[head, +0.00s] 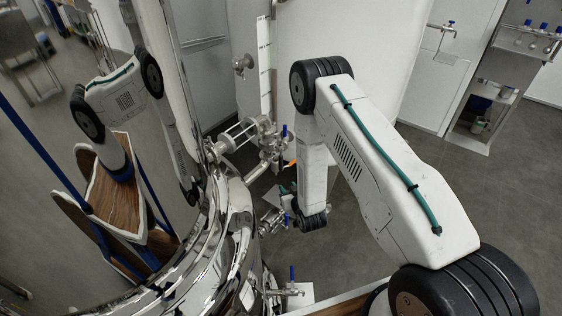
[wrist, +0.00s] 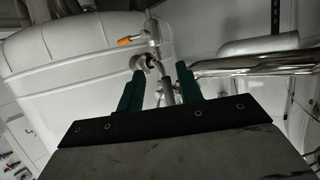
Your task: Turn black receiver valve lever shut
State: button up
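I cannot make out a black valve lever clearly in either view. My gripper (wrist: 160,76) shows in the wrist view with two green fingers spread apart and nothing held between them. Beyond the gap is a metal valve fitting (wrist: 166,92) on a thin upright pipe. An orange handle (wrist: 126,41) sticks out to the left higher on that pipe. In the head view my gripper (head: 284,190) is mostly hidden by my wrist, close to the steel valve fittings (head: 266,140) beside the polished tank. I cannot tell whether the fingers touch anything.
The polished steel tank (head: 225,270) fills the lower left and mirrors my arm. Blue-handled valves show above (head: 284,131) and below (head: 291,273) my gripper. In the wrist view a shiny pipe (wrist: 245,66) runs close right of the fingers. Open floor (head: 430,165) lies right.

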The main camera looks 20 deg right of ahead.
aim_at(282, 162)
jog(key=w+r+t, duration=0.1)
jog(key=w+r, duration=0.1)
jog(key=w, duration=0.1)
jog(key=w+r+t, duration=0.1)
jog(key=w+r, duration=0.1)
jog(key=w, duration=0.1)
jog(key=w+r+t, duration=0.2)
jog(key=w, duration=0.1)
jog(key=shift+w+a+r, duration=0.15)
jog(key=shift+w, duration=0.05)
grip_shut()
